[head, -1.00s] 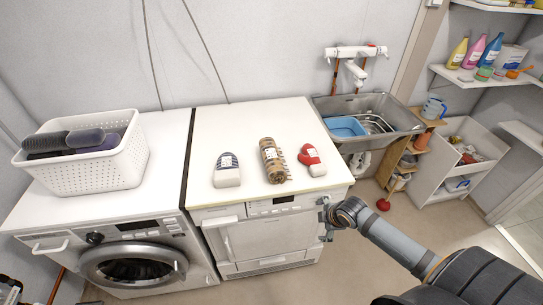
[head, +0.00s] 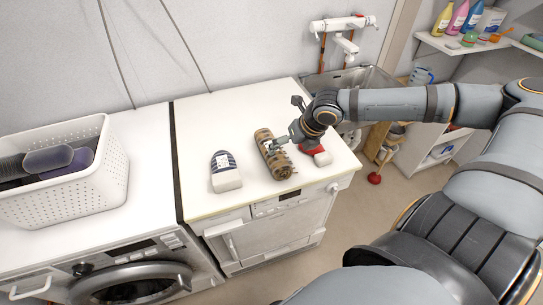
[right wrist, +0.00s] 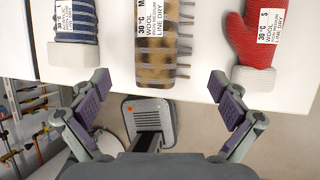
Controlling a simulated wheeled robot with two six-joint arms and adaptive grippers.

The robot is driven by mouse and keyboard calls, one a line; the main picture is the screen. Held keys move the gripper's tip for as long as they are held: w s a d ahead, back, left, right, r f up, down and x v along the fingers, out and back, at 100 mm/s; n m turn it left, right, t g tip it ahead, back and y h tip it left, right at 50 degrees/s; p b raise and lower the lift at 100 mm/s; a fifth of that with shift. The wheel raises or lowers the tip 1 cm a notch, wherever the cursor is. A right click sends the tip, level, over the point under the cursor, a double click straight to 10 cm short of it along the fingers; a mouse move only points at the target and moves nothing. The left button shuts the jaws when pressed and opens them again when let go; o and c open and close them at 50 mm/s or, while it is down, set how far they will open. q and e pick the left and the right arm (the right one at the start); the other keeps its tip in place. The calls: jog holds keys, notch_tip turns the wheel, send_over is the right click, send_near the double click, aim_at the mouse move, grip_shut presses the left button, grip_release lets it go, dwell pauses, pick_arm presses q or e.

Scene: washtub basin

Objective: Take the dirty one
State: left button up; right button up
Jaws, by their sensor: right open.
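Three labelled knit items lie in a row on the white top of the right machine. The rolled brown striped scarf (head: 272,158) is in the middle, with dark brown blotches in the right wrist view (right wrist: 156,62). The navy striped hat (head: 224,165) with a white brim is on its left; it also shows in the right wrist view (right wrist: 77,22). The red mitten (head: 311,149) with a white cuff is on its right, partly hidden by my right arm. My right gripper (right wrist: 158,88) is open and empty, its fingers apart near the scarf's fringed end. My left gripper is out of view.
A white perforated basket (head: 80,190) with dark items stands on the left machine. A metal sink (head: 350,78) is behind my right arm. Shelves with bottles (head: 458,18) are at the right. The machine top's back left is clear.

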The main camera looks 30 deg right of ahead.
aim_at(280, 155)
jog(key=b+x, duration=0.2)
jog(key=x, duration=0.1)
jog(key=shift+w+a, duration=0.15)
jog(key=shift+w, duration=0.05)
jog(key=shift+b+x, duration=0.85)
jog(key=shift+x, duration=0.05)
jog(key=shift+w+f+b, duration=0.35)
jog(key=shift+w+f, duration=0.1)
jog(key=b+x, duration=0.1)
jog(key=x, duration=0.2)
jog(key=shift+w+a+b, duration=0.15)
jog(key=shift+w+b, duration=0.05)
jog(key=shift+b, duration=0.1)
jog(key=shift+w+a+f, duration=0.1)
jog(key=shift+w+f, duration=0.1)
jog(key=shift+f, duration=0.1)
jog(key=shift+w+f, duration=0.1)
jog(key=c, duration=1.4)
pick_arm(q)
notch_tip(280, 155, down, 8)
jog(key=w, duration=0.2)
pick_arm(e)
jog(key=shift+o, duration=0.2)
